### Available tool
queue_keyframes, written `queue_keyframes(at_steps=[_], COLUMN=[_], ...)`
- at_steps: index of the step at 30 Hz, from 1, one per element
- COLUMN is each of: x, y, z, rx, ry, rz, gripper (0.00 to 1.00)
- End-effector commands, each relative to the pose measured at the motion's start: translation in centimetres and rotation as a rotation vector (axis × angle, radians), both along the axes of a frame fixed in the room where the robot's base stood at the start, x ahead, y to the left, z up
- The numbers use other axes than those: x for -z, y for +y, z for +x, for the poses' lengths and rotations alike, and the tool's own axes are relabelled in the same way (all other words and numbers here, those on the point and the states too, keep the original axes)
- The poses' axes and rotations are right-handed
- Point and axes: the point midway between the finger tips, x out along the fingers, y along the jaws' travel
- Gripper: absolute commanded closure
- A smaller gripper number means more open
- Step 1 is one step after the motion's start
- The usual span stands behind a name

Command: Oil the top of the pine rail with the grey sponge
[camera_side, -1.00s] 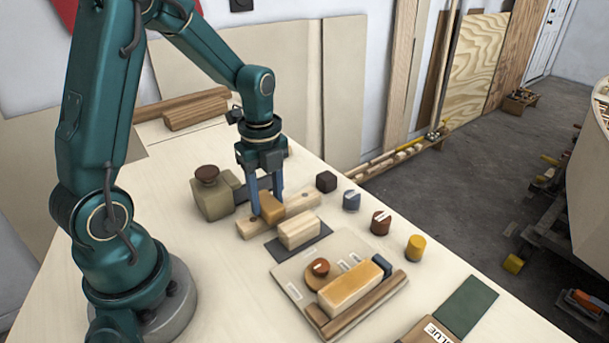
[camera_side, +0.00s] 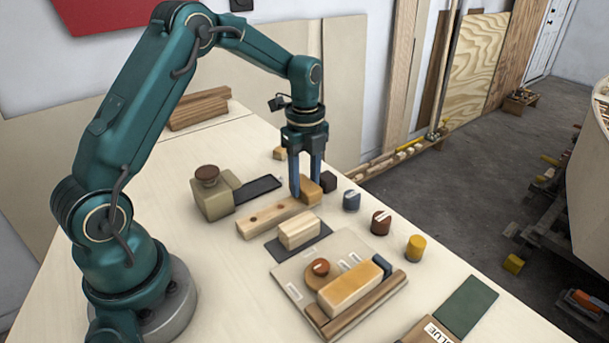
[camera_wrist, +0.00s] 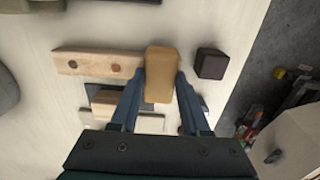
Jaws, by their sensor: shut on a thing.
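The pale pine rail (camera_side: 268,217) lies on the bench with two dark round spots on its top; it also shows in the wrist view (camera_wrist: 96,65). My gripper (camera_side: 308,192) is shut on a tan, sponge-like block (camera_side: 312,190) at the rail's far right end. In the wrist view the block (camera_wrist: 162,72) sits between my fingertips (camera_wrist: 162,88) and hides that end of the rail. I cannot tell if the block presses on the rail. The held block looks tan, not grey.
A dark cube (camera_side: 327,181) stands close right of the block. Blue (camera_side: 351,201), red (camera_side: 381,223) and yellow (camera_side: 415,248) pots line the right side. A pale block (camera_side: 299,231) on a dark pad lies in front. A squat container (camera_side: 213,198) stands left.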

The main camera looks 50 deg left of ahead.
Motion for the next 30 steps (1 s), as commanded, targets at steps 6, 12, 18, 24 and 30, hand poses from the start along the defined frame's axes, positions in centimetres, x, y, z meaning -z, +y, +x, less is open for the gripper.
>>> queue_keyframes(at_steps=[6, 12, 18, 24, 30], x=[0.1, 0.0, 0.0, 0.0, 0.0], y=[0.0, 0.0, 0.0, 0.0, 0.0], z=[1.4, 2.0, 0.7, -0.7, -2.5], rx=[0.001, 0.0, -0.001, -0.001, 0.0], ry=[-0.001, 0.001, 0.001, 0.001, 0.002], rz=[0.0, 0.0, 0.0, 0.0, 0.0], gripper=[1.0, 1.0, 1.0, 1.0, 1.0])
